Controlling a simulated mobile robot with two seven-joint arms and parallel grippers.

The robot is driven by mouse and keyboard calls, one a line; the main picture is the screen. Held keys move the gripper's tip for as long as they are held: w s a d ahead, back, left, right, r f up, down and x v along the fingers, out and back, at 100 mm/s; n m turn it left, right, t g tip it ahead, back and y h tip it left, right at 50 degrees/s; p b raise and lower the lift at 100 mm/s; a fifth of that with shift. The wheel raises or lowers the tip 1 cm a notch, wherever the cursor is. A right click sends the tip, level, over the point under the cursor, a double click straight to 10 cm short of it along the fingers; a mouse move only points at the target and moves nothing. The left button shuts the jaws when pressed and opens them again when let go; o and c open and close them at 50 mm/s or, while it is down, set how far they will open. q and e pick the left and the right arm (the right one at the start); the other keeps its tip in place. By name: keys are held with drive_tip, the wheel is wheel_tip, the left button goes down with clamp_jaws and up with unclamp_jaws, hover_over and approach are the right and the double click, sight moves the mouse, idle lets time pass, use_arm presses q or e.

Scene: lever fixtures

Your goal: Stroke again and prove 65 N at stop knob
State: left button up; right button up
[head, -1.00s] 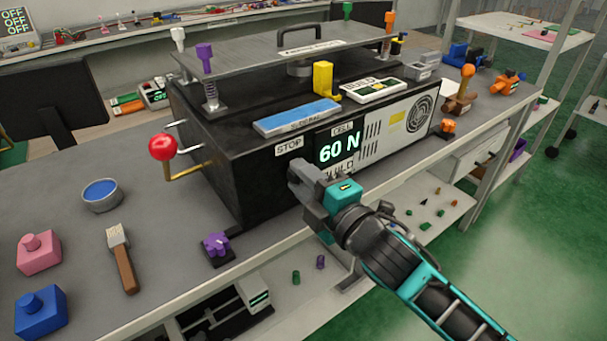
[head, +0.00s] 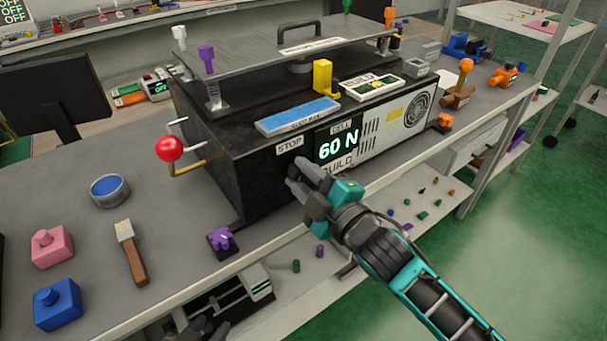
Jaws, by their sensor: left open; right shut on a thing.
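The black press box (head: 215,165) stands on the bench. Its front display (head: 338,148) reads 60 N, with a CELL label above and a BUILD label below. A STOP label (head: 289,145) is left of the display. My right gripper (head: 303,180) is at the box front below that label, shut on what seems to be the stop knob; its jaws hide the knob. My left gripper (head: 205,330) shows only partly, dark at the bottom edge, open and away from the box. A red ball lever (head: 169,149) sticks out from the box's left side.
A purple star knob (head: 221,240) sits at the bench's front edge. A brush (head: 131,253), a blue-filled tin (head: 109,190), a pink block (head: 52,246) and a blue block (head: 57,305) lie left. A yellow block (head: 323,76) and a BUILD panel (head: 373,87) are on the box.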

drive_tip(key=o, duration=1.1)
drive_tip(key=shift+c, duration=0.2)
drive_tip(key=v, duration=1.3)
drive_tip(key=shift+f, duration=0.1)
drive_tip(key=s+d+f+m+g+h, duration=0.1)
drive_tip(key=s+d+f+m+h, duration=0.1)
drive_tip(key=f+m, duration=0.3)
drive_tip(key=s+d+f+m+g+h, duration=0.1)
drive_tip(key=s+d+f+m+h, duration=0.2)
drive_tip(key=f+m, duration=0.3)
drive_tip(key=s+d+f+m+g+h, duration=0.1)
drive_tip(key=s+d+f+m+h, duration=0.2)
drive_tip(key=f, duration=0.8)
drive_tip(key=d+m, duration=0.2)
drive_tip(key=shift+m+g+h, duration=0.3)
drive_tip(key=shift+g, duration=0.1)
